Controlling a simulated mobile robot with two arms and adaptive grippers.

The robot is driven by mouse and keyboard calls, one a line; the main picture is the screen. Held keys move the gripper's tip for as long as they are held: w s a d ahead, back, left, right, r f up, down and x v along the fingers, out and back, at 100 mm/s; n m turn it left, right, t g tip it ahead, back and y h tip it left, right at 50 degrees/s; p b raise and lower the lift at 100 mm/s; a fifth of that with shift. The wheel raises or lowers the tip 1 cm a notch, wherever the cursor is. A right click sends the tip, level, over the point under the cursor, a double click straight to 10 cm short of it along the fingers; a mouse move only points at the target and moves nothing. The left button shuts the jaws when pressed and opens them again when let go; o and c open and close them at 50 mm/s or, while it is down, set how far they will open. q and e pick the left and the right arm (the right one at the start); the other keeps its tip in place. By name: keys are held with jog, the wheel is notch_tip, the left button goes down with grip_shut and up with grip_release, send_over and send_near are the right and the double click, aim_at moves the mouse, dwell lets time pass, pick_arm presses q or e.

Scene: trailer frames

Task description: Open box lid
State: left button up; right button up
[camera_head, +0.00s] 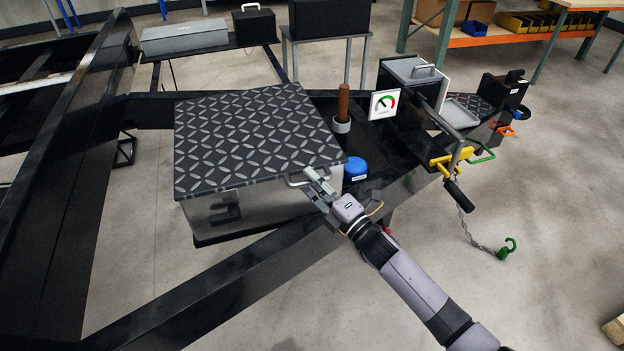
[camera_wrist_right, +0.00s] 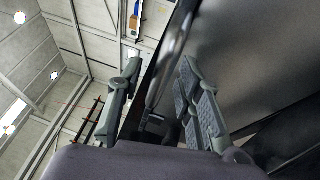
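The box (camera_head: 252,207) is a metal case marked 3, standing on the black trailer frame. Its dark diamond-plate lid (camera_head: 255,135) lies flat and closed on top. A metal handle (camera_head: 306,181) sticks out near the front right corner, just under the lid's edge. My right gripper (camera_head: 318,186) is at this handle. In the right wrist view, the two fingers (camera_wrist_right: 160,92) are apart, with the shiny handle bar (camera_wrist_right: 172,62) between them and the box wall (camera_wrist_right: 255,60) to the right. I cannot tell whether the fingers touch the bar. My left gripper is not in view.
Right of the box are a blue cap (camera_head: 355,168), a brown-handled post (camera_head: 343,103), a gauge sign (camera_head: 383,104) and a smaller metal box (camera_head: 412,78). A yellow part (camera_head: 451,160) and a chain with a green hook (camera_head: 506,249) are farther right.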

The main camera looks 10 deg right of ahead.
jog(key=shift+w+a, duration=0.1)
jog(key=shift+w, duration=0.05)
grip_shut()
dwell(0.4)
dwell(0.5)
